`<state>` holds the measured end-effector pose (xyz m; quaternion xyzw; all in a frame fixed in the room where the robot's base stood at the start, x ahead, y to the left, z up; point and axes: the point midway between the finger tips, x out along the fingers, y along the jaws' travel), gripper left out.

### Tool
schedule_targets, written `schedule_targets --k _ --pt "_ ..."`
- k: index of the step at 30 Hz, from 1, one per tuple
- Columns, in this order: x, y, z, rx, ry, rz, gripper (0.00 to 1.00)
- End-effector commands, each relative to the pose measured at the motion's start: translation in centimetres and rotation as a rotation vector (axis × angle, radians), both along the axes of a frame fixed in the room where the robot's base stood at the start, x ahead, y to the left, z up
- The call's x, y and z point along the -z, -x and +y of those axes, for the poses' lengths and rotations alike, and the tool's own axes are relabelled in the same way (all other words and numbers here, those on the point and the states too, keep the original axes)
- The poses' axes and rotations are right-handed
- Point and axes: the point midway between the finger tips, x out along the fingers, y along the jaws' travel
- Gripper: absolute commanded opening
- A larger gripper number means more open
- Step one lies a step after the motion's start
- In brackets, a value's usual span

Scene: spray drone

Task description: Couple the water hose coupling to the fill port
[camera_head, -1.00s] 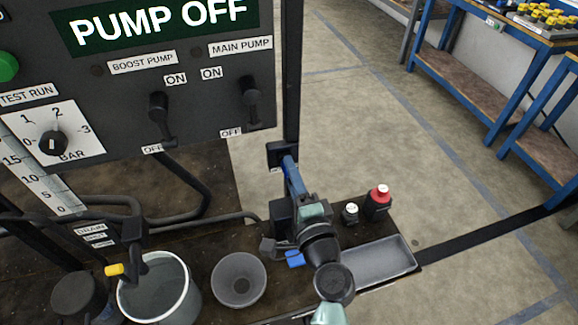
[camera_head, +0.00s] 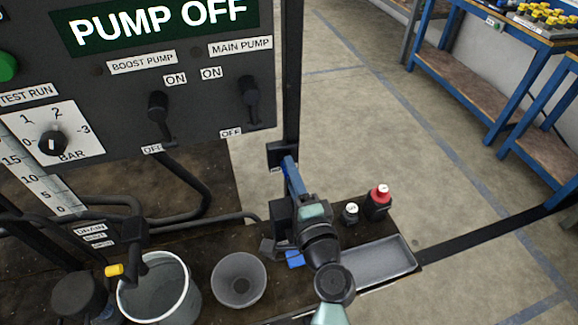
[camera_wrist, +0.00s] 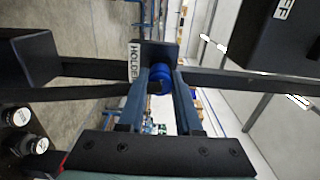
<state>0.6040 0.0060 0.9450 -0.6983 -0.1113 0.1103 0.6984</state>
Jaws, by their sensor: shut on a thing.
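The blue water hose coupling (camera_wrist: 161,72) sits against the bracket labelled HOLDER (camera_wrist: 150,50) in the wrist view. My gripper (camera_wrist: 162,82) is shut on it, with one finger on each side. In the head view my gripper (camera_head: 289,168) is at the dark holder bracket (camera_head: 279,153) on the black post; my fingers and wrist mostly hide the coupling there. I cannot pick out the fill port in either view. A small blue part (camera_head: 294,258) of unclear kind shows low on the bench, partly behind my arm.
The control panel (camera_head: 190,115) with PUMP OFF display fills the upper left. On the bench stand a white bucket (camera_head: 190,300), a grey funnel cup (camera_head: 239,280), a red-capped bottle (camera_head: 379,197), a small jar (camera_head: 351,213) and a grey tray (camera_head: 404,250). Open floor lies right.

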Motion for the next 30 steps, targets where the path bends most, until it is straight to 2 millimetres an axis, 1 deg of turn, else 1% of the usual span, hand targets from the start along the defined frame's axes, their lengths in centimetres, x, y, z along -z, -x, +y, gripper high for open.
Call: schedule_targets --k 30 --pt "0.0 3.9 -1.3 0.002 -0.001 -0.001 0.0"
